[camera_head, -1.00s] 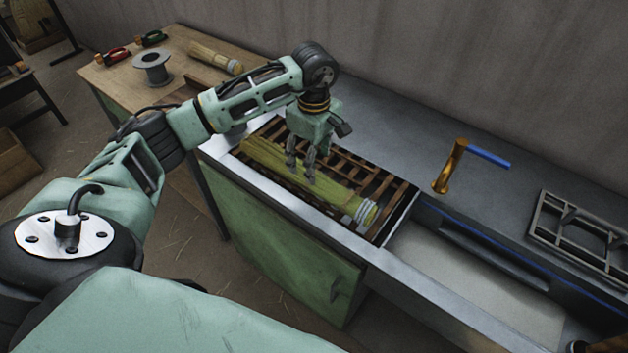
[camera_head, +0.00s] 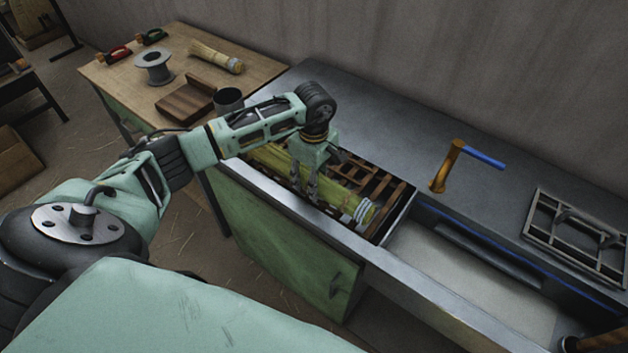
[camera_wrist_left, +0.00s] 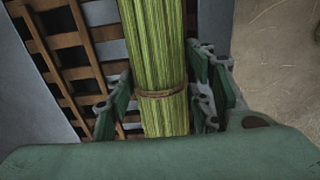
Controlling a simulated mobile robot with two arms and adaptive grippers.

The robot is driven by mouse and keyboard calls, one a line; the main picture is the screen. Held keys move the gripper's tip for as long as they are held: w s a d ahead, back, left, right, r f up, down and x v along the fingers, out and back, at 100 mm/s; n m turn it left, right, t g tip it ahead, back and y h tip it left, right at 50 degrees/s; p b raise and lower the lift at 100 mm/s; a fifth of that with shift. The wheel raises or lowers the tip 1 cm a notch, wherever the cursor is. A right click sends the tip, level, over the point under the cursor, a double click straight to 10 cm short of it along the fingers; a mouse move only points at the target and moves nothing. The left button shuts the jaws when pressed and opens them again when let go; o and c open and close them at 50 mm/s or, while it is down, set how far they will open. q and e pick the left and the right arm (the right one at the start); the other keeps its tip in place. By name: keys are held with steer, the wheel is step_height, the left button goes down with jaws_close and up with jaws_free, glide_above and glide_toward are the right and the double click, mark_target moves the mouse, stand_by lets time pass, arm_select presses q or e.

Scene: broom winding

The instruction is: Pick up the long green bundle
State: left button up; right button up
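The long green bundle (camera_head: 333,196) lies on a slatted wooden rack set into the counter, with a pale binding at its right end. In the left wrist view the bundle (camera_wrist_left: 158,50) runs between the fingers, with a brown tie around it. My left gripper (camera_head: 304,193) is low over the bundle's middle, pointing down. In the left wrist view the left gripper (camera_wrist_left: 163,100) is open, with its fingers on either side of the bundle. Finger contact with the bundle cannot be told. My right gripper is not clearly in view.
The slatted rack (camera_head: 385,187) sits left of the sink basin (camera_head: 470,275). A brass tap with a blue handle (camera_head: 450,165) stands behind the basin. A metal grate (camera_head: 580,230) lies at right. The wooden table (camera_head: 110,75) holds a spool (camera_head: 154,68), a pale bundle (camera_head: 213,56) and a wooden block (camera_head: 185,102).

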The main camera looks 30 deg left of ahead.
arm_select(q)
steer(key=c, duration=0.7)
steer(key=shift+c, duration=0.6)
steer(key=shift+r, duration=0.15)
